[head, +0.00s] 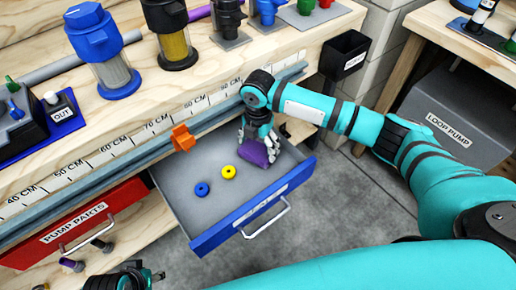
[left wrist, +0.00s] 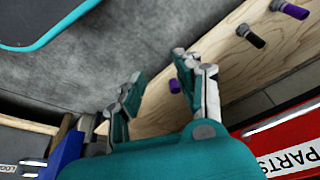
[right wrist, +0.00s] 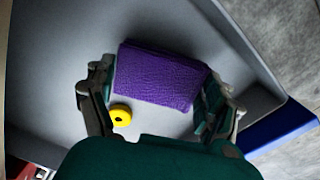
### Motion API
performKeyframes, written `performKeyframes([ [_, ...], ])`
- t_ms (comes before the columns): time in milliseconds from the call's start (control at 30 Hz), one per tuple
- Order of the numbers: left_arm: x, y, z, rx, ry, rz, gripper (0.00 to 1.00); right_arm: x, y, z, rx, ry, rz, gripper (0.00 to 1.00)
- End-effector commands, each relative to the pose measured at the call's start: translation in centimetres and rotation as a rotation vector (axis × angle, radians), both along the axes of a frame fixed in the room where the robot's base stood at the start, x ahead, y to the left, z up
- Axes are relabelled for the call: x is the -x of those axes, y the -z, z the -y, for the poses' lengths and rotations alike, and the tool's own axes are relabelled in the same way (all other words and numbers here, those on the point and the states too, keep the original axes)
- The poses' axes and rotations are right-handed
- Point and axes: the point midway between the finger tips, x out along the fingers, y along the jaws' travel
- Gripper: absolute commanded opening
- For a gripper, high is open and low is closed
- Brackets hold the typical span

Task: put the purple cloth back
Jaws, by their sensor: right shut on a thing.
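The purple cloth (head: 253,152) is a folded block inside the open blue-fronted drawer (head: 205,229), near its right end. My right gripper (head: 260,145) reaches down into the drawer and is shut on the cloth. In the right wrist view the cloth (right wrist: 160,75) spans the space between the two fingers (right wrist: 155,105). I cannot tell whether it touches the drawer floor. My left gripper (head: 125,278) is at the lower left, outside the drawer. In the left wrist view its fingers (left wrist: 158,85) are apart with nothing between them.
A yellow ring (head: 228,172) and a blue ring (head: 202,189) lie in the drawer. An orange clamp (head: 182,138) sits on the rail above. The red pump parts drawer (head: 75,222) is at left. Filters line the bench; a black bin (head: 343,54) hangs at its right end.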

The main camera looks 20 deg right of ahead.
Motion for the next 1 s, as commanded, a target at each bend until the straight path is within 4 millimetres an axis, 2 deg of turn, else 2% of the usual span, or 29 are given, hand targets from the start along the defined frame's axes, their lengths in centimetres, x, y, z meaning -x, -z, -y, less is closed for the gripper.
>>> performKeyframes([
  [100,0.3,-1.0,-0.1,0.000,-0.001,0.006,0.34,0.0,1.3,0.0,0.000,-0.001,0.001,0.59],
  [300,0.3,-1.2,-0.1,0.000,-0.001,0.006,0.34,0.0,1.4,0.0,0.001,-0.001,0.001,0.59],
  [333,0.3,-1.2,-0.1,0.000,-0.001,0.006,0.34,0.0,1.4,0.0,0.001,-0.001,0.001,0.86],
  [433,0.3,-1.2,-0.1,0.000,-0.001,0.006,0.34,0.0,1.4,0.0,0.001,-0.001,0.001,1.00],
  [700,0.3,-1.2,-0.1,0.001,-0.001,0.007,0.34,0.0,1.3,0.0,0.000,0.000,0.001,1.00],
  [833,0.1,-1.2,0.0,0.001,-0.001,0.010,0.34,-0.1,0.3,0.0,-0.001,0.000,0.003,1.00],
  [1000,-0.2,2.0,0.1,0.000,0.002,-0.016,0.34,-0.1,-2.8,0.0,0.000,-0.001,0.005,1.00],
])
